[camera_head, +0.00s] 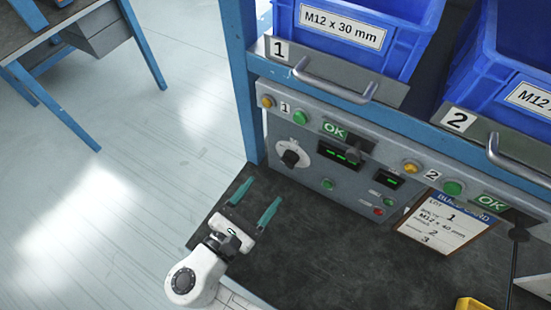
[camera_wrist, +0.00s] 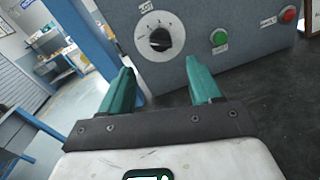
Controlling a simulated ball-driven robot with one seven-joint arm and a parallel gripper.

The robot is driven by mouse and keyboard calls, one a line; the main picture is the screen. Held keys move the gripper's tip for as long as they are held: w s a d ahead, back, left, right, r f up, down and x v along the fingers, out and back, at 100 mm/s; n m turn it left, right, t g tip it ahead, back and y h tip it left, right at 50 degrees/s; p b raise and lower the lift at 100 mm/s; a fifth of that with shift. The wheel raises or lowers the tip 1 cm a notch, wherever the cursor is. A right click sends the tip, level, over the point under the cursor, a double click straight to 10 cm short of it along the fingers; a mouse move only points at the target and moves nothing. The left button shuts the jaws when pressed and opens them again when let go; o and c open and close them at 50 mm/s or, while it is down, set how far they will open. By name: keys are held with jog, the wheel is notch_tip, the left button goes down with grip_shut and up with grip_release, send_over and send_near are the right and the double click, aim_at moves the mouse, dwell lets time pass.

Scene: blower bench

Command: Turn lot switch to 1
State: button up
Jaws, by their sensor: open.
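The lot switch (camera_head: 290,156) is a black rotary knob on a round white dial, on the left of the grey control panel (camera_head: 330,185). In the wrist view the knob (camera_wrist: 160,39) sits ahead of my gripper, between and beyond the fingertips. The dial marks around it are too small to read, and I cannot tell which one the knob points at. My gripper (camera_head: 259,193) is open and empty, with two teal fingers apart, over the dark bench top in front of the panel. In the wrist view my gripper (camera_wrist: 159,74) does not touch the knob.
A green button (camera_wrist: 219,37) and a red button (camera_wrist: 288,14) are right of the dial. A build card (camera_head: 443,222) leans at the panel's right. Blue bins (camera_head: 352,35) stand above on a shelf with metal handles. A blue post (camera_head: 243,80) rises left of the panel.

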aim_at(289, 160)
jog(key=p+x, duration=0.1)
jog(key=x, duration=0.8)
jog(key=shift+d, duration=0.1)
jog(key=c, duration=1)
